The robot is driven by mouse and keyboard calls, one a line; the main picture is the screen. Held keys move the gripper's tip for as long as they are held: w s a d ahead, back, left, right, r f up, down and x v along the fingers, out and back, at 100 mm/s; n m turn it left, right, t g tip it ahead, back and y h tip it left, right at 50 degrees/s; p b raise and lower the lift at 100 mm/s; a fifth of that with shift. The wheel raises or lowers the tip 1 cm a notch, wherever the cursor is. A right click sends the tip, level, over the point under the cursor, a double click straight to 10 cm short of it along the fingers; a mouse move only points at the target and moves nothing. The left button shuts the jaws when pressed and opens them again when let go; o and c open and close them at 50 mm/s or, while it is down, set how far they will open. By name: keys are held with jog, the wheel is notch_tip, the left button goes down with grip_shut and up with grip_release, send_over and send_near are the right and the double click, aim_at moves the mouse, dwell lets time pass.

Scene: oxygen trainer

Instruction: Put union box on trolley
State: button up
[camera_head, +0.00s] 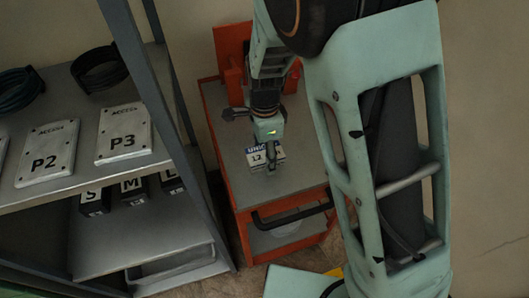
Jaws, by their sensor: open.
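The union box (256,157) is a small white box with blue lettering and a dark "12"-like mark. It sits on the grey top of the orange trolley (290,176), near its left side. My gripper (262,163) points down right over the box, and its fingers overlap the box in the picture. The jaws are open; whether they touch the box I cannot tell. Part of the box is hidden behind the gripper.
A grey metal shelf (75,183) stands left of the trolley, holding plates P2 (46,152) and P3 (123,133), coiled hoses (99,70) and small dark boxes (132,190). A shelf post rises close by the trolley. The trolley's front top is clear, with a dark handle (290,214).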

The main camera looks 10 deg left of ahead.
aim_at(264, 153)
notch_tip(264, 153, up, 12)
jog(key=p, duration=0.1)
jog(key=shift+r, duration=0.15)
dwell(0.6)
